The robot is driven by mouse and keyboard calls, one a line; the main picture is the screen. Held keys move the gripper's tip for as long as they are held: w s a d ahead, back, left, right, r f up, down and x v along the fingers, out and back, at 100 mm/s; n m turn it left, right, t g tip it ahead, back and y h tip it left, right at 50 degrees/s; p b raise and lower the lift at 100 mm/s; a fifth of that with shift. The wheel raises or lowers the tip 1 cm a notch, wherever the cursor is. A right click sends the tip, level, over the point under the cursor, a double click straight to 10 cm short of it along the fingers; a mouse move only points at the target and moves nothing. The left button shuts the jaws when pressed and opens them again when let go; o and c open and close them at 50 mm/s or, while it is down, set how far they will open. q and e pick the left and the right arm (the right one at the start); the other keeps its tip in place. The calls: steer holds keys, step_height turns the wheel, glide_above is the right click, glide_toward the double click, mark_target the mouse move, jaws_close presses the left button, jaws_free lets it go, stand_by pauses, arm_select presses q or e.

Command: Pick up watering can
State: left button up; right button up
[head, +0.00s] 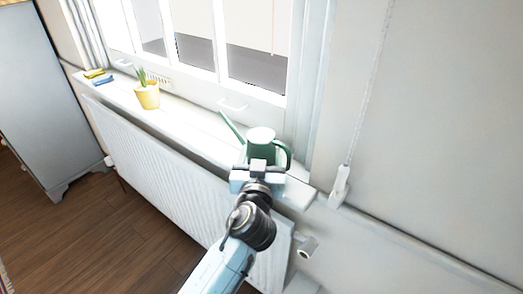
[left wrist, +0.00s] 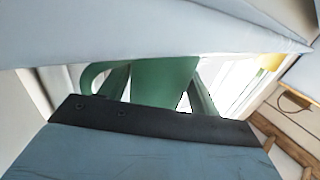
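The green watering can (head: 262,152) stands upright on the white windowsill, near its right end. Its spout points up to the left and its handle is on the right. My left gripper (head: 258,176) is right in front of the can and hides its lower part. In the left wrist view, the can's green body (left wrist: 165,82) shows in the gap between the gripper's two fingers, with the handle at left. The left gripper is open; whether a finger touches the can is unclear. My right gripper is not in view.
A yellow pot with a plant (head: 148,96) stands farther left on the windowsill (head: 190,118). Small yellow and blue items (head: 98,76) lie at its far end. A white radiator (head: 170,170) is below the sill. The window (head: 230,50) is behind the can.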

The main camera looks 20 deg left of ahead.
mark_target(261, 149)
arm_select(q)
steer(key=c, duration=0.5)
steer(key=shift+r, duration=0.1)
steer(key=shift+c, duration=0.4)
steer(key=shift+r, duration=0.5)
step_height(261, 149, up, 2)
steer(key=shift+r+p, duration=0.25)
steer(key=shift+p, duration=0.45)
step_height(261, 149, up, 6)
steer(key=shift+f+p, duration=0.1)
steer(key=shift+p, duration=0.8)
steer(key=shift+r, duration=0.35)
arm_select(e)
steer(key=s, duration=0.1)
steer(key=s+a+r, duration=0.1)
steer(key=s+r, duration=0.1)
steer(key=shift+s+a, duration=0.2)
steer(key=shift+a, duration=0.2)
